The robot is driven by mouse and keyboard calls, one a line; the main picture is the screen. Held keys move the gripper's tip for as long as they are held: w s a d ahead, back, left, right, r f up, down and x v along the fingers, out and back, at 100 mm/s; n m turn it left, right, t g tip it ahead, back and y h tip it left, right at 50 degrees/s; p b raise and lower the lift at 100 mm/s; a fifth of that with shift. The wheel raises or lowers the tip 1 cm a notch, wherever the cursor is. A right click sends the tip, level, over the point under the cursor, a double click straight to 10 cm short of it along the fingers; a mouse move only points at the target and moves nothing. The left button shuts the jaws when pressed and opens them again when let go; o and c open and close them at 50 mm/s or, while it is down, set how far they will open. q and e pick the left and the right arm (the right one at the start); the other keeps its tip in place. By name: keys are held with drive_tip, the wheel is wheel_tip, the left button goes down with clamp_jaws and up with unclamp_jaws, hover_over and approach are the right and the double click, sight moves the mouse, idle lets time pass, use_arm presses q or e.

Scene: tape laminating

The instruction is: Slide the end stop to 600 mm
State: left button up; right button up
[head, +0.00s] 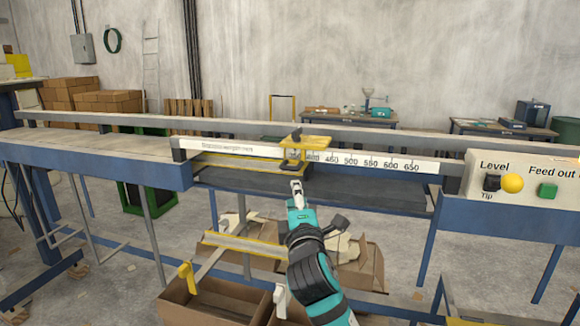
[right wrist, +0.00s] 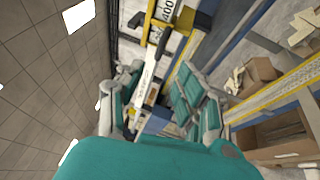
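The end stop (head: 310,142) is a yellow bracket with dark parts on the scale rail (head: 425,166). It sits at the left end of the visible numbers, near the 400 mark and well left of 600. In the right wrist view, the end stop's yellow edge (right wrist: 157,33) shows beside the 400 label. My right gripper (head: 296,184) is just below and in front of the end stop, apart from it. In the right wrist view, the right gripper (right wrist: 157,82) has its fingers spread with nothing between them. My left gripper is not in view.
A blue-framed bench with a grey top (head: 90,150) runs along the left. A panel (head: 530,180) with a yellow knob and green button is at right. Cardboard boxes (head: 215,300) stand below. The rail right of the end stop looks clear.

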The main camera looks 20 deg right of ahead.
sight(289, 169)
drive_tip(key=p+x, duration=0.2)
drive_tip(key=x, duration=1.1)
drive_tip(key=shift+a, duration=0.2)
drive_tip(key=c, duration=0.7)
clamp_jaws()
